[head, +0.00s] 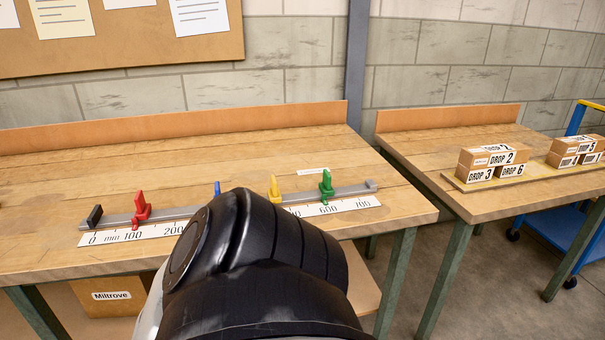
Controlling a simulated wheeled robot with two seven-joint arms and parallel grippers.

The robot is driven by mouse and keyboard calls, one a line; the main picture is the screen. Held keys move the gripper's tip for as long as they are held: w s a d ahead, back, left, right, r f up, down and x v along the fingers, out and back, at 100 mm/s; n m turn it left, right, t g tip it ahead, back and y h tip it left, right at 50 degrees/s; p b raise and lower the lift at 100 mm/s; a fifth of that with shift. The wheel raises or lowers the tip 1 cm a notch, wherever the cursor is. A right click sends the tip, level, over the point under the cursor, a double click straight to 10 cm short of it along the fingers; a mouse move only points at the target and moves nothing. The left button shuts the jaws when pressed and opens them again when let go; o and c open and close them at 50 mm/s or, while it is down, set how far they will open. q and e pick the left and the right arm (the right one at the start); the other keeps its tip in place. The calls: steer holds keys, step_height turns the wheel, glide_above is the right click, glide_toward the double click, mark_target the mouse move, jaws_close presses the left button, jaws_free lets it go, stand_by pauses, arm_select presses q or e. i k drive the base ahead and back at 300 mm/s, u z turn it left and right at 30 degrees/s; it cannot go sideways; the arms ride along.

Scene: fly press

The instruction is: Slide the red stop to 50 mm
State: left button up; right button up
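The red stop (141,207) stands upright on a grey rail (170,213) on the left workbench. Its foot is close to the 100 mark on the white mm scale (120,235) along the rail's front. No gripper fingers are visible. A large black link of my arm fills the lower middle and hides the middle of the rail and scale.
A partly hidden blue stop (217,188), a yellow stop (274,190) and a green stop (327,187) stand further right along the rail. Boxes (480,172) sit on the right bench.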

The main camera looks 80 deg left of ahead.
mark_target(142, 210)
steer(key=u, duration=3.6)
